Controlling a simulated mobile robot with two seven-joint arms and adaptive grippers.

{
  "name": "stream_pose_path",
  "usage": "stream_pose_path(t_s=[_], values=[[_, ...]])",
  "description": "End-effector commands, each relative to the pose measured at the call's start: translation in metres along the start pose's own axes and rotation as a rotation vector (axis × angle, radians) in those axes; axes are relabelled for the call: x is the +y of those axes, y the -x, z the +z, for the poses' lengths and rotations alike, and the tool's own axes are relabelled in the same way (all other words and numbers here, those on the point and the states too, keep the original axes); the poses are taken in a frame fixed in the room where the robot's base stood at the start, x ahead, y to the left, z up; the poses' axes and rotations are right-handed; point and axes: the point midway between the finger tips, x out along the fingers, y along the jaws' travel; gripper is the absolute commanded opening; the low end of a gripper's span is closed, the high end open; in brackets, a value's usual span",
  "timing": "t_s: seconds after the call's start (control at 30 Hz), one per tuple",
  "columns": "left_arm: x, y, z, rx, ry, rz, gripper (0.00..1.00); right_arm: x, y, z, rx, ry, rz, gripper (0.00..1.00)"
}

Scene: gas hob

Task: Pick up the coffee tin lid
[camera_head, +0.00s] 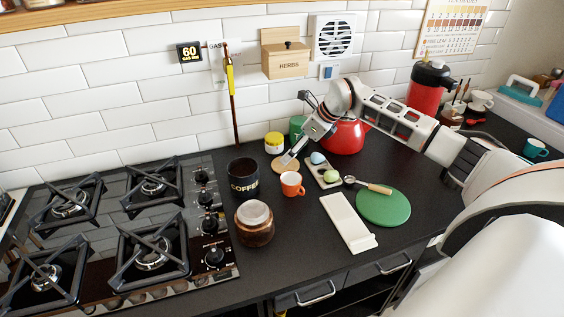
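The black coffee tin (243,187) stands without a lid on the counter, right of the hob. A round tan disc (277,164), which looks like its lid, lies behind and right of the tin. My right gripper (289,158) reaches in from the right, and its fingertips are at the disc's right edge. The fingers cover part of the disc. I cannot tell whether they touch it or whether anything is between them. My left gripper is not in view.
An orange cup (292,184) stands just in front of the gripper. A tray with egg-like items (324,177), a red kettle (348,138) and a yellow-labelled jar (274,142) are close by. A brown jar (254,224) stands in front. The gas hob (110,270) fills the left.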

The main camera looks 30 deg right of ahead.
Motion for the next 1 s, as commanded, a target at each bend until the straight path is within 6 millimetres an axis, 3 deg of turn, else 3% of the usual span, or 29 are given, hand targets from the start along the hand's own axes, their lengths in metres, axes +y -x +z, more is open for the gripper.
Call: stream_pose_path(t_s=[0.43,0.77,0.9,0.93,1.0], values=[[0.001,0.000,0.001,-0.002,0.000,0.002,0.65,0.002,-0.056,-0.003,0.000,-0.001,0.001,0.84],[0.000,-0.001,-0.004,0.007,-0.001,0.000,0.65,0.001,-0.061,-0.003,0.000,0.000,-0.001,0.84],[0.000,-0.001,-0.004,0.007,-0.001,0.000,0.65,0.001,-0.061,-0.003,0.000,0.000,-0.001,0.48],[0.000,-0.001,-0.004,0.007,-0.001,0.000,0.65,0.001,-0.061,-0.003,0.000,0.000,0.000,0.43],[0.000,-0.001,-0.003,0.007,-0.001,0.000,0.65,0.001,-0.061,-0.003,0.000,0.000,0.000,0.43]])
